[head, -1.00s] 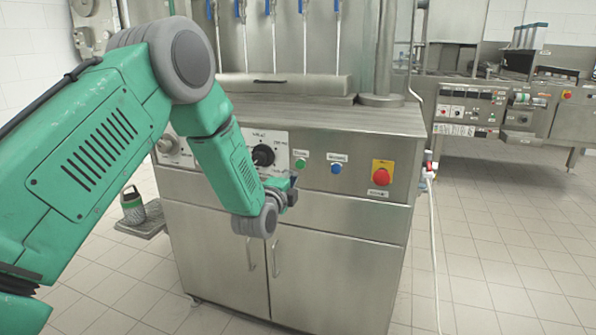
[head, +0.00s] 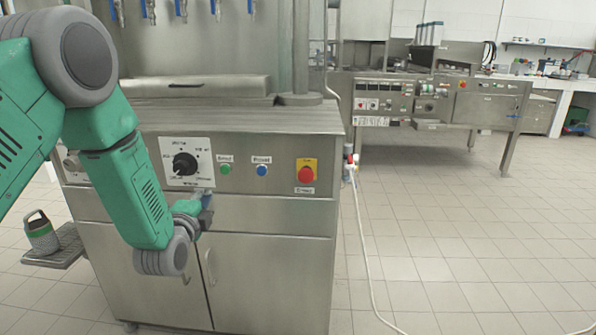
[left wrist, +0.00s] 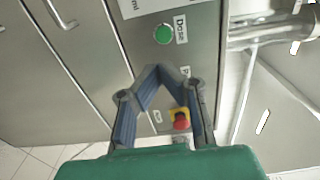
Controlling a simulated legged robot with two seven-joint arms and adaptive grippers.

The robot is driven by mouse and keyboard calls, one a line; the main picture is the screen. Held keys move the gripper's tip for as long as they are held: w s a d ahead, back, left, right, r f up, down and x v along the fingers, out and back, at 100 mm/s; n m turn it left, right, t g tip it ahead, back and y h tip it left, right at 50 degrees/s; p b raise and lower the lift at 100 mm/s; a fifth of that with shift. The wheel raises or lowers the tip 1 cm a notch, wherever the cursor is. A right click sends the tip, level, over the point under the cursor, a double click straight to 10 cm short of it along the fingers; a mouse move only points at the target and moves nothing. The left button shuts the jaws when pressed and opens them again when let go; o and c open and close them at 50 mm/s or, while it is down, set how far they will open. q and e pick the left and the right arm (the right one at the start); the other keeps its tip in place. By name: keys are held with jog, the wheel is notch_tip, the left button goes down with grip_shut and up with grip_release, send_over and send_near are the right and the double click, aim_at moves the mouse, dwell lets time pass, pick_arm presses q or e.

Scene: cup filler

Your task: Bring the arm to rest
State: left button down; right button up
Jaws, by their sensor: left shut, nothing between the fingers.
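My left arm is green with grey joints and reaches down in front of the steel cup filler (head: 270,214). My left gripper (head: 206,205) is small in the head view, at the machine's front below the dial panel. In the left wrist view its blue-grey fingers (left wrist: 160,72) meet at the tips with nothing between them. A green button (left wrist: 163,34) shows just beyond the fingertips, and a red stop button (left wrist: 181,122) shows between the fingers. I cannot tell the exact gap to the panel. My right gripper is not in view.
The black dial (head: 185,164), blue button (head: 262,170) and doors lie on the machine's front. A white hose (head: 362,240) runs to the floor.

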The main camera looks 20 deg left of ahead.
pick_arm(q)
jog(key=s+d+f+n+g+h+p, duration=0.25)
jog(key=s+d+f+g, duration=0.2)
jog(key=s+f, duration=0.4)
jog(key=s+d+f+n+g+h+p, duration=0.1)
jog(key=s+d+f+n+g, duration=0.35)
jog(key=s+f, duration=0.35)
jog(key=s+d+f+n+g, duration=0.1)
jog(key=s+f+n+g, duration=0.1)
jog(key=s, duration=0.6)
jog(key=s+d+f+n+g+p, duration=0.1)
jog(key=s+d+f+n+g, duration=0.1)
jog(key=s, duration=0.6)
jog(key=s+d+f+n+g+p, duration=0.1)
jog(key=s+d+f+n+g, duration=0.1)
jog(key=s, duration=0.6)
jog(key=shift+f+n+g, duration=0.7)
jog(key=shift+n+g, duration=0.2)
jog(key=shift+g, duration=0.1)
jog(key=shift+w+a+h, duration=0.1)
jog(key=shift+h, duration=0.15)
